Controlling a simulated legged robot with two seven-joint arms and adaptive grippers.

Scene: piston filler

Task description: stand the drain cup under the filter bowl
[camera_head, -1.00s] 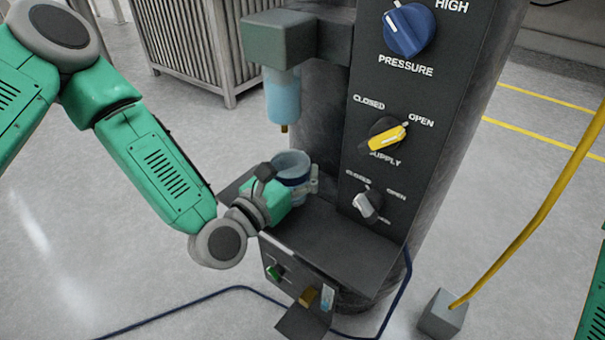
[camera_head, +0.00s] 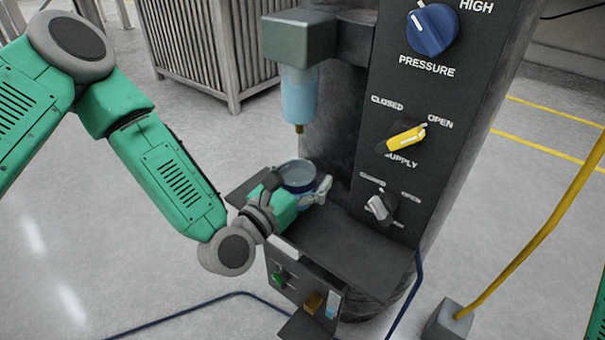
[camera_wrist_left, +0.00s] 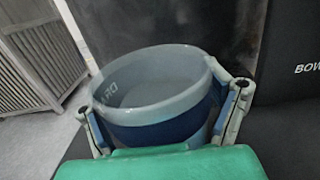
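The drain cup (camera_head: 298,178), blue with a pale grey inside, stands upright low over the black shelf, below the filter bowl (camera_head: 299,97) and its brass drain tip in the head view. My left gripper (camera_head: 307,197) reaches in from the left, its fingers on either side of the cup. In the left wrist view the cup (camera_wrist_left: 160,115) lies between the spread fingers (camera_wrist_left: 165,125), with the right finger angled outward. They look open; contact is hard to tell. The cup's base is hidden. My right gripper is out of view.
The dark panel carries a blue pressure knob (camera_head: 433,30), a yellow supply knob (camera_head: 406,139) and a grey knob (camera_head: 382,207) close right of the cup. The shelf (camera_head: 340,245) is bare in front. A slatted crate (camera_head: 205,50) stands behind. A yellow cable rises at right.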

